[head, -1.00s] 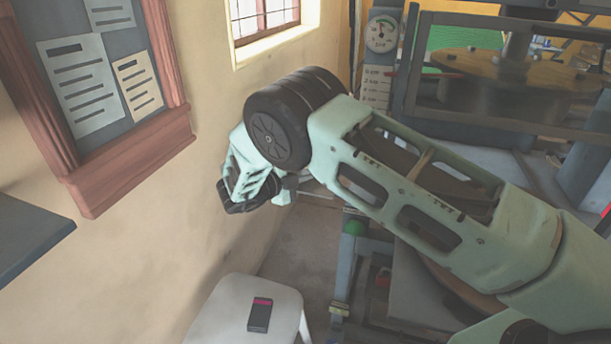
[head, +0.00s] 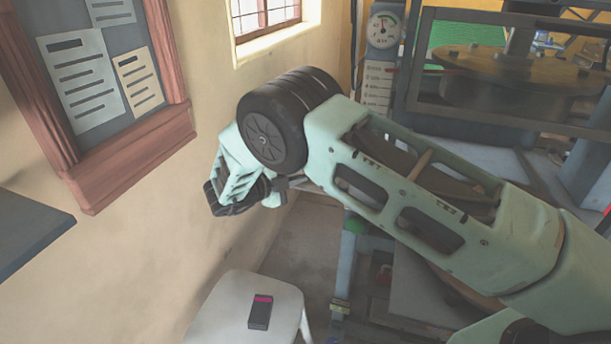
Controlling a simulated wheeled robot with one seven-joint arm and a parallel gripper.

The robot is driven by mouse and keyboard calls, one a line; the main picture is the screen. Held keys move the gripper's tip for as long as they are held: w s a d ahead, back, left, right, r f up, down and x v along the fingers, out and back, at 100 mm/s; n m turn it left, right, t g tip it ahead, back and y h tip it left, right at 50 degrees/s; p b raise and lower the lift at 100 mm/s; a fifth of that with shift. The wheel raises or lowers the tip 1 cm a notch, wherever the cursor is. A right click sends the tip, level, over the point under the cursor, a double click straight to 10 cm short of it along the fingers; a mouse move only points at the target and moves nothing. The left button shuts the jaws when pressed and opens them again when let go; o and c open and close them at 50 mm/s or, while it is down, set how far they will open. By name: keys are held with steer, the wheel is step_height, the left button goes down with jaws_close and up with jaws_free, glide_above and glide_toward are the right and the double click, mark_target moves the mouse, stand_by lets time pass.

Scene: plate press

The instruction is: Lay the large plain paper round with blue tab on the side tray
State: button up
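My arm reaches from the lower right toward the wall on the left. My gripper (head: 228,200) is at its far end near the wall, mostly turned away, and I cannot tell whether its fingers are open or shut. I see no paper round with a blue tab. A brown round surface (head: 462,283) shows in part beneath my arm; most of it is hidden, and I cannot tell what it is. I cannot identify the side tray; a dark grey flat surface (head: 28,235) juts in at the left edge.
The press (head: 495,100) with a round plate stands at the upper right, beside a dial gauge (head: 384,28). A white stool (head: 225,305) at bottom centre holds a small dark object (head: 260,314) with a pink end. A framed notice board (head: 85,205) hangs on the wall.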

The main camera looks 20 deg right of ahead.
steer(key=b+v, duration=0.1)
steer(key=v, duration=0.7)
steer(key=w+a+r+n+t+y, duration=0.5)
steer(key=a+r+n+t+y, duration=0.25)
steer(key=r+n+y, duration=0.3)
steer(key=s+a+r+n+g+y, duration=0.2)
steer(key=s+a+n+y, duration=0.2)
steer(key=s+n+y, duration=0.15)
steer(key=s+a+r+n+g+y, duration=0.2)
steer(key=s+a+n+y, duration=0.15)
steer(key=s+n, duration=0.3)
steer(key=s+d+f+n+g, duration=0.1)
steer(key=s+d+n+g, duration=0.15)
steer(key=s, duration=0.65)
steer(key=s+d+f+n+g, duration=0.1)
steer(key=s+d+n+g, duration=0.2)
steer(key=s, duration=0.6)
steer(key=s+d+f+n+g+h, duration=0.2)
steer(key=s+d+n, duration=0.4)
steer(key=s+d, duration=0.6)
steer(key=shift+s+d+n+g+h, duration=0.15)
steer(key=shift+s+n+g+h, duration=0.2)
steer(key=shift+g+h, duration=0.6)
